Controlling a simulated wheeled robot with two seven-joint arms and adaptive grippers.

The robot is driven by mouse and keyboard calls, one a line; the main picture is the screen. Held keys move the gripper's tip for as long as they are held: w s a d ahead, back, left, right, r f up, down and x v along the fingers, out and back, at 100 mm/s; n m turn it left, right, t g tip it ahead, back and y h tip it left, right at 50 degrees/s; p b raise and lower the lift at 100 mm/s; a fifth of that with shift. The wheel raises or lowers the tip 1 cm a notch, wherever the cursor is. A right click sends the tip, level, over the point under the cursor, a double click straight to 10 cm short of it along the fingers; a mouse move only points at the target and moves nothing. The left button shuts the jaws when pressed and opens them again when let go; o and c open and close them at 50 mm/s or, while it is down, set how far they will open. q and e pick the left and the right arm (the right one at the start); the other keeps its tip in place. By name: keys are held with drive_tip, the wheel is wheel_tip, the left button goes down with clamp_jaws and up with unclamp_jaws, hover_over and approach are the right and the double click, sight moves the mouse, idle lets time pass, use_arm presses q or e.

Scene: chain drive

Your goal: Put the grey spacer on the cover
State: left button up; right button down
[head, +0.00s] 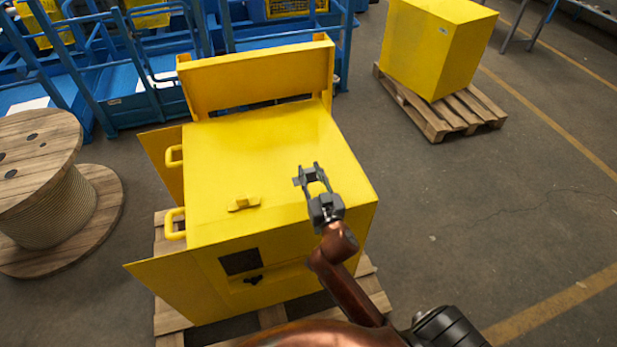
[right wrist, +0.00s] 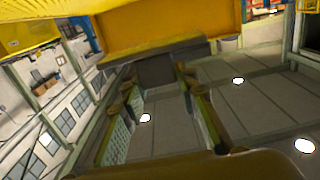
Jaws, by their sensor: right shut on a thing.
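The yellow machine housing stands on a pallet in the middle of the head view. Its broad flat top, which looks like the cover (head: 250,150), is bare in the middle. My right gripper (head: 311,172) is over the right part of this top, shut on a small grey piece, the grey spacer (head: 310,179). The spacer also shows in the right wrist view (right wrist: 156,70) as a dark grey block between the fingers. It looks held above the top, but I cannot tell the exact gap. My left gripper is not in view.
A yellow raised panel (head: 257,80) stands along the top's back edge. A small yellow block (head: 243,203) lies near the front left. Handles (head: 174,222) and flaps stick out on the left.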

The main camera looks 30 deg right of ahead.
drive_tip(key=w+d+f, duration=0.1)
drive_tip(key=w+d+f+b, duration=0.1)
drive_tip(key=f, duration=0.1)
drive_tip(key=w+f, duration=0.1)
drive_tip(key=f, duration=0.1)
drive_tip(key=shift+w+d+f+b, duration=0.1)
drive_tip(key=shift+w+d+b, duration=0.2)
drive_tip(key=shift+d, duration=0.1)
drive_tip(key=f, duration=0.1)
drive_tip(key=f+b, duration=0.1)
drive_tip(key=f, duration=0.2)
drive_tip(key=shift+w+d, duration=0.2)
drive_tip(key=shift+w, duration=0.05)
drive_tip(key=c, duration=1.5)
unclamp_jaws()
drive_tip(key=v, duration=1.2)
drive_tip(key=shift+a+r, duration=0.1)
drive_tip(key=shift+r, duration=0.05)
